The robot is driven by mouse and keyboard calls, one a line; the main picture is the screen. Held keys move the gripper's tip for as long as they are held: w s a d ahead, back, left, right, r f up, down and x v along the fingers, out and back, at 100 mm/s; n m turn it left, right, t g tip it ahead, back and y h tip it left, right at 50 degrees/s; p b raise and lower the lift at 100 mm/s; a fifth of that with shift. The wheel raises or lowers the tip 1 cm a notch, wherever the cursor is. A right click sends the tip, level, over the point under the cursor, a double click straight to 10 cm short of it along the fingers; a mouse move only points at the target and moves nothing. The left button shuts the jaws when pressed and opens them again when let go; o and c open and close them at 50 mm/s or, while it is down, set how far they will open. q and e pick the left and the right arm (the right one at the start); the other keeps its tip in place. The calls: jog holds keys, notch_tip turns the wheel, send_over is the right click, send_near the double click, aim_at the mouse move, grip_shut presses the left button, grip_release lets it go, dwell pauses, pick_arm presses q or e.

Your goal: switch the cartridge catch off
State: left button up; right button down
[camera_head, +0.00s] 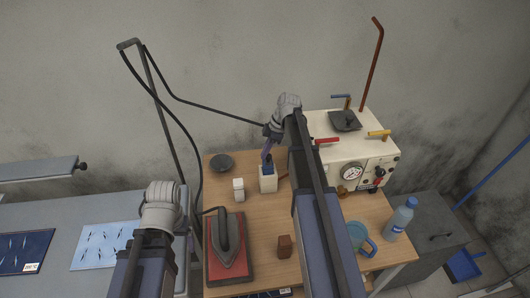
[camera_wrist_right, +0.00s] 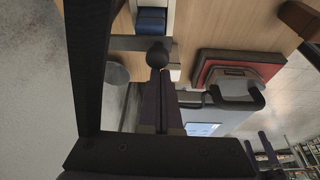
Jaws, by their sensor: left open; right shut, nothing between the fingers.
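A white block with a blue top (camera_head: 267,181) stands on the wooden table, left of the cream machine; it also shows at the top of the right wrist view (camera_wrist_right: 152,20). In that view a grey bar with a dark round knob (camera_wrist_right: 157,53) lies across below the blue part. I cannot tell for sure whether this is the cartridge catch. My right gripper (camera_head: 266,155) is shut and empty, just above the block. Its fingertips (camera_wrist_right: 160,72) are close to the knob; contact is unclear. My left arm is at the lower left, its fingers hidden.
An iron on a red pad (camera_head: 214,270), a small white block (camera_head: 238,189), a brown block (camera_head: 285,246), a mug (camera_head: 360,238) and a bottle (camera_head: 398,220) stand around. The cream machine (camera_head: 383,149) with gauge and levers is at right.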

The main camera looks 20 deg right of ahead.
jog(key=shift+a, duration=0.1)
notch_tip(320, 180, up, 10)
jog(key=p, duration=1)
jog(key=shift+a, duration=0.15)
